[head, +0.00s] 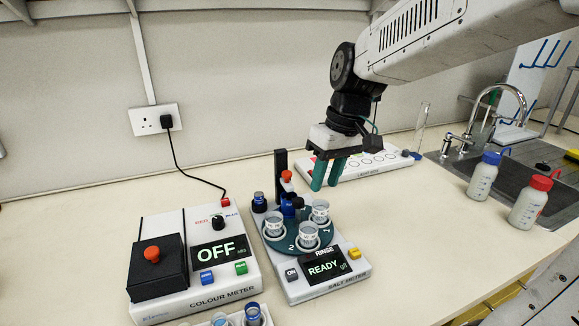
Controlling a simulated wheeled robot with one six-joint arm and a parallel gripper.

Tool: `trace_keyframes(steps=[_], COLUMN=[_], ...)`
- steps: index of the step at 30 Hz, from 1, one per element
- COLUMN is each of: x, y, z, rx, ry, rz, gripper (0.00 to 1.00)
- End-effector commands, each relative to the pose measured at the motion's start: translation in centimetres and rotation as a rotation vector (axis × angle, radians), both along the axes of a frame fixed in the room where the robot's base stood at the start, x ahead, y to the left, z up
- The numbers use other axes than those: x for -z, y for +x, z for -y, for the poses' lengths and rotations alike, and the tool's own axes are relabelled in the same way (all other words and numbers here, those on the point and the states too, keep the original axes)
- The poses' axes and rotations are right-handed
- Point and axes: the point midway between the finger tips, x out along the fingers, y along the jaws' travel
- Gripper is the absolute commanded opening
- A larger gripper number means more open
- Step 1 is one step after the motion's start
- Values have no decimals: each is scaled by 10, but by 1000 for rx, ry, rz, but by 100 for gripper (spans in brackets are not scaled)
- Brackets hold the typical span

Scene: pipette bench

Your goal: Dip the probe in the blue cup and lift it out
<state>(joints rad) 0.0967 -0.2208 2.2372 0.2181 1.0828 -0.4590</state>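The salt meter (318,288) stands mid-bench, its screen reading READY. Its green turntable (291,243) carries clear cups, with one cup (274,227) at left, one (308,235) in front and one (320,212) at right. A dark blue part (289,209) sits at the turntable's back; I cannot tell whether it is the blue cup or the probe's body. A black post (281,165) with an orange-red knob (287,175) rises behind it. My gripper (327,186), with green fingers, points down above and behind the right cup. It looks slightly open and empty, apart from the knob.
The colour meter (196,297), reading OFF, stands at left with a black box. A light box (372,162) lies behind my gripper. Two capped bottles (484,176) (530,203) stand by the sink (510,160). More cups show at the bottom edge. Bench right of the salt meter is clear.

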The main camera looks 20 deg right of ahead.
Motion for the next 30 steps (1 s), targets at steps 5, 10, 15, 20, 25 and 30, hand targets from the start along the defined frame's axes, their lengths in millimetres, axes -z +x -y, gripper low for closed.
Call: trace_keyframes(steps=[5,10,15,20,25,30], x=[-6,-26,-23,-4,22,40], y=[79,106,109,114,121,127], z=[0,-4,-6,-12,-19,-25], rx=[-236,-408,-484,-489,-489,-486], ry=[38,18,2,2,1,1], rz=[159,295,321,320,318,321], gripper=[33,33,33,33,33,33])
